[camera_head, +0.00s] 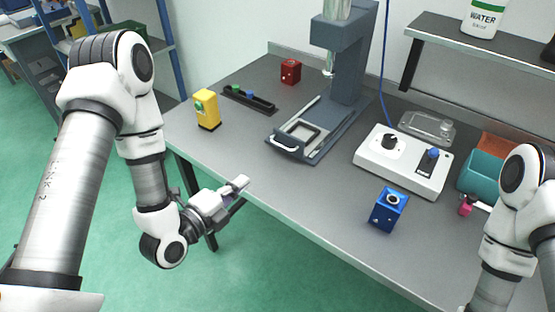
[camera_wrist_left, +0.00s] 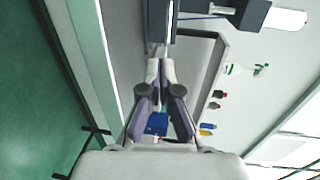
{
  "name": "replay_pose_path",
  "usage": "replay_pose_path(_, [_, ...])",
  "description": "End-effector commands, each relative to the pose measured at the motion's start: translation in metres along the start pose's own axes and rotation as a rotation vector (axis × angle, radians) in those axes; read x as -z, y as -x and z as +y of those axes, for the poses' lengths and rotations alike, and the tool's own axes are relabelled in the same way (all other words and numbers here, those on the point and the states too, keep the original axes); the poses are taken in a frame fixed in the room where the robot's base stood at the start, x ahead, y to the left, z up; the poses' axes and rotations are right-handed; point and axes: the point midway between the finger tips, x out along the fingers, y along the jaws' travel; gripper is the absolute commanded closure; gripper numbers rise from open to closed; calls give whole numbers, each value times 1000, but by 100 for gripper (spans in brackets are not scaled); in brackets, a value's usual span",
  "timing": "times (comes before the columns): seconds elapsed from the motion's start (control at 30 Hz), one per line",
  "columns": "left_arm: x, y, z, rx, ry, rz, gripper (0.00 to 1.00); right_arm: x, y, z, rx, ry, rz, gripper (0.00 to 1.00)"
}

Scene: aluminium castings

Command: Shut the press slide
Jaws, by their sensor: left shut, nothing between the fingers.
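The grey press (camera_head: 345,75) stands at the back middle of the table. Its slide (camera_head: 300,132), a framed tray with a white handle (camera_head: 284,148), is drawn out toward the front left, clear of the press column. My left gripper (camera_head: 241,184) is shut and empty, near the table's front edge, in front and to the left of the handle and apart from it. In the left wrist view its fingertips (camera_wrist_left: 160,66) are together, with part of the press (camera_wrist_left: 158,20) beyond them.
A yellow block (camera_head: 207,110) and a dark tray (camera_head: 250,98) lie left of the press, with a red block (camera_head: 291,71) behind. A white control box (camera_head: 402,160), a blue block (camera_head: 388,209) and a teal bin (camera_head: 482,175) stand to the right. Table between gripper and handle is clear.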

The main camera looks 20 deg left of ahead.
Motion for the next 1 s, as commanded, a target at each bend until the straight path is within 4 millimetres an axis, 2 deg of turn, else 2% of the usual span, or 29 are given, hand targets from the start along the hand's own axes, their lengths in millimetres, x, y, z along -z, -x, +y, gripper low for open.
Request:
replay_pose_path(0.13, [1,-22,5,4,-6,3,100,0,-22,0,0,1,1,48])
replay_pose_path(0.2, [1,-35,-3,-2,-6,4,100,0,-9,0,0,1,-1,48])
replay_pose_path(0.47, [1,-92,-3,-2,-2,2,100,0,6,0,0,0,1,48])
replay_pose_path(0.6, [1,-117,-11,-2,-1,2,100,0,16,0,0,1,1,48])
replay_pose_path(0.77, [0,-131,-12,-4,0,0,100,0,19,0,0,1,1,48])
replay_pose_path(1.0, [0,-133,-12,-5,2,-1,100,0,18,0,0,0,1,48])
